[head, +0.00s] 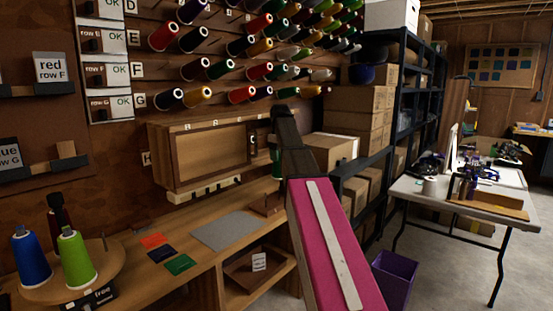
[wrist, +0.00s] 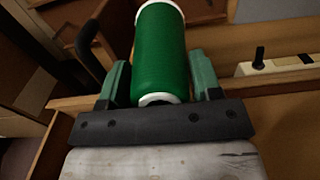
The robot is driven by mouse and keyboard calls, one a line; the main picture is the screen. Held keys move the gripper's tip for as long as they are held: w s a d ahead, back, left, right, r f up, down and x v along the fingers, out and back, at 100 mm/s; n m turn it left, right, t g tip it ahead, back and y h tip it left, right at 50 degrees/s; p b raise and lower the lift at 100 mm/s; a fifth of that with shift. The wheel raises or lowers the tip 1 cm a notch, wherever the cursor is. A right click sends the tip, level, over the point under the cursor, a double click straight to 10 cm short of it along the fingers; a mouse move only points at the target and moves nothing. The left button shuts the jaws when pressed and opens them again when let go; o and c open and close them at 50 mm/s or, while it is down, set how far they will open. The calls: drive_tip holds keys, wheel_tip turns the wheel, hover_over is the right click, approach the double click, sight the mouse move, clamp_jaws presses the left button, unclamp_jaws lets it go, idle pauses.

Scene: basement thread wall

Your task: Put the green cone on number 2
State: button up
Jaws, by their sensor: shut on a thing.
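My gripper (head: 277,148) is shut on a dark green cone of thread with white ends (wrist: 160,50). In the wrist view the cone stands out between the two green fingers. In the head view the gripper and my arm hide most of the cone, above the bench near the right end of the wooden wall box. A lighter green cone (head: 77,260) stands on the round wooden stand at the lower left. I cannot read a number 2 anywhere. A white strip with a dark peg (wrist: 275,66) shows at the right in the wrist view.
The wooden wall box (head: 205,155) hangs over the bench, with a pale labelled strip (head: 205,190) below it. Rows of thread cones sit on wall pegs above. A grey mat (head: 225,231) lies on the bench. A blue cone (head: 30,257) stands beside the lighter green one.

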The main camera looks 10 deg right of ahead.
drive_tip(key=shift+w+f, duration=0.25)
drive_tip(key=shift+f, duration=0.65)
drive_tip(key=shift+w+f, duration=0.2)
drive_tip(key=shift+f, duration=0.7)
